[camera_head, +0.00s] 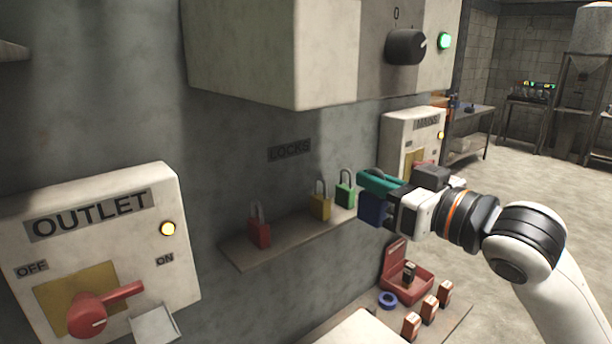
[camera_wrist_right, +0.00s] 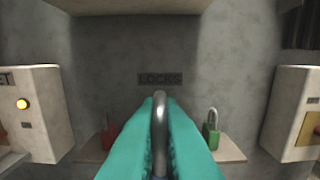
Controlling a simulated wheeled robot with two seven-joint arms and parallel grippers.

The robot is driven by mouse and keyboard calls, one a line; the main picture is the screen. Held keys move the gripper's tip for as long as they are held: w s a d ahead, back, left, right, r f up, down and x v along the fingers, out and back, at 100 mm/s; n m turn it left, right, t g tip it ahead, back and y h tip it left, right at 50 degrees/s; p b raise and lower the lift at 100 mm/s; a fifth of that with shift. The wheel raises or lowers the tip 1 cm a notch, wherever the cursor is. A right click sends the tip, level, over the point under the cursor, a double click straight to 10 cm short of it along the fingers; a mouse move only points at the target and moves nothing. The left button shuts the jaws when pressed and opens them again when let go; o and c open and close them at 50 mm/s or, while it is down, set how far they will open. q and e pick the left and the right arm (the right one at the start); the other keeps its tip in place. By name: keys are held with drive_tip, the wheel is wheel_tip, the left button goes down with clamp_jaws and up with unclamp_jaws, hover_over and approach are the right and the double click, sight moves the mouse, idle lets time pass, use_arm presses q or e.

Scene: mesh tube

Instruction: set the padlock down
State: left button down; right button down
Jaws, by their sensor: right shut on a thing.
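My right gripper (camera_head: 378,182) has teal fingers and is shut on a blue padlock (camera_head: 371,211), whose body hangs below the fingers in front of the lock shelf's right part. In the right wrist view its grey shackle (camera_wrist_right: 160,125) stands between the two fingers, and its body is hidden. The shelf (camera_head: 238,254) under the LOCKS sign (camera_head: 289,150) bears a red padlock (camera_head: 259,232), a yellow padlock (camera_head: 320,205) and a green padlock (camera_head: 345,192), all upright. I cannot tell whether the blue padlock touches the shelf. My left gripper is not in view.
The OUTLET box (camera_head: 100,245) with a red handle (camera_head: 95,312) is at the left. A large box (camera_head: 270,55) overhangs the shelf. A second switch box (camera_head: 410,135) is to the right. Below are an open red case (camera_head: 408,286) and a blue ring (camera_head: 387,300).

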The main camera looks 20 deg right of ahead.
drive_tip(key=p+x, duration=0.5)
drive_tip(key=x, duration=0.9)
drive_tip(key=shift+w+a+r, duration=0.1)
drive_tip(key=shift+w+a, duration=0.1)
drive_tip(key=shift+w, duration=0.15)
wheel_tip(320, 180, down, 3)
drive_tip(key=shift+r+p, duration=0.1)
drive_tip(key=shift+p, duration=0.3)
drive_tip(key=shift+s+f, duration=0.1)
drive_tip(key=shift+f, duration=0.5)
wheel_tip(320, 180, down, 3)
drive_tip(key=shift+r+p, duration=0.25)
drive_tip(key=shift+p, duration=0.25)
drive_tip(key=shift+f+p, duration=0.2)
drive_tip(key=shift+p, duration=0.2)
drive_tip(key=shift+w+f, duration=0.2)
drive_tip(key=shift+f, duration=0.1)
